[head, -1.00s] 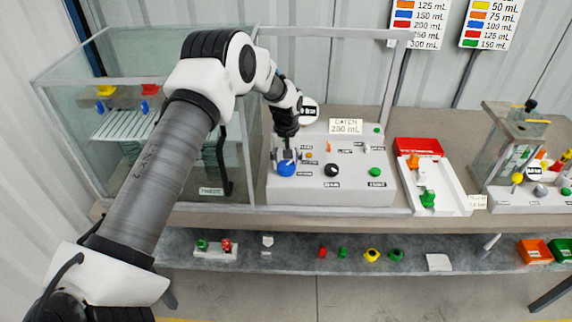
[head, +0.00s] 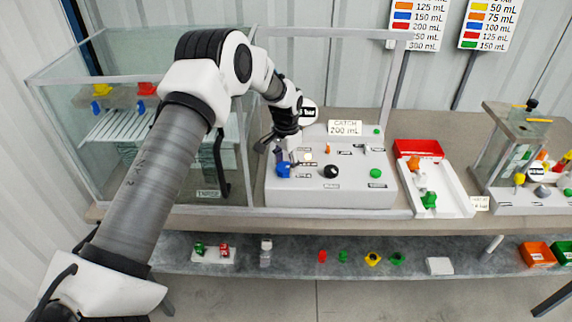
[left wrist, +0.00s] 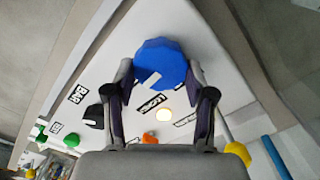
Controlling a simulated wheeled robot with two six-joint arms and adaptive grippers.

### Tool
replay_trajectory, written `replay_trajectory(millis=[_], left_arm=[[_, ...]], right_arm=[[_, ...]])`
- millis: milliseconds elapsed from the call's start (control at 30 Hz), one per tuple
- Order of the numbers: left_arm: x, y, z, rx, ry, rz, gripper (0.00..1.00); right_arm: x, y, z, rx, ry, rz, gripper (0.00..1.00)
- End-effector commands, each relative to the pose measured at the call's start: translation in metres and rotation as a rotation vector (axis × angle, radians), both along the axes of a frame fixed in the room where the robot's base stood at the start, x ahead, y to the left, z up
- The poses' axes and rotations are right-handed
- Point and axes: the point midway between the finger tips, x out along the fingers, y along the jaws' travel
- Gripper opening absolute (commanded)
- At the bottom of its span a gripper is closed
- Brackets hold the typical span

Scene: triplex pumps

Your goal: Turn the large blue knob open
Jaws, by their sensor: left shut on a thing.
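The large blue knob (head: 283,171) sits at the left front of the white control panel (head: 330,198). In the left wrist view the knob (left wrist: 160,58) lies between my two fingertips, and its white mark points to the lower left of that view. My left gripper (left wrist: 162,78) is shut on the knob; in the head view the gripper (head: 284,160) reaches down from above and partly covers it. A small round light (left wrist: 164,114) beside the knob glows pale yellow. My right gripper is in neither view.
On the panel are a black knob (head: 331,171), a green button (head: 376,173) and an orange switch (head: 326,149). A glass case (head: 240,120) stands close on the left. A white tray (head: 452,203) with colored parts lies to the right.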

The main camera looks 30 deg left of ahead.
Motion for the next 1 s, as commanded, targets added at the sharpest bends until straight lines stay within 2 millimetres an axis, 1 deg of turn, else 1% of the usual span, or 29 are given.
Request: replay_trajectory(millis=[100, 300, 700, 733, 800, 1000], left_arm=[[0.0004, -0.0001, 0.0002, 0.001, -0.001, -0.047, 0.2], [0.0003, -0.0003, 0.0005, 0.001, -0.001, -0.088, 0.2], [0.0003, -0.0002, 0.0006, 0.001, -0.001, -0.096, 0.2], [0.0003, -0.0002, 0.0006, 0.001, -0.001, -0.096, 0.58], [0.0002, -0.0003, 0.0006, 0.001, -0.001, -0.095, 0.8], [0.0001, -0.0003, 0.0003, 0.001, -0.001, -0.094, 0.8]], right_arm=[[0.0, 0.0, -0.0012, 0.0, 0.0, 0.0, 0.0], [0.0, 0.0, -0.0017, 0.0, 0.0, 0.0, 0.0], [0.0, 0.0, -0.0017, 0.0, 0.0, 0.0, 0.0], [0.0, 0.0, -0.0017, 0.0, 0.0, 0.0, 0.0], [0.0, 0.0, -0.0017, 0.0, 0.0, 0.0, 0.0], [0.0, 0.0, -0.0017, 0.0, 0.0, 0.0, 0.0]])
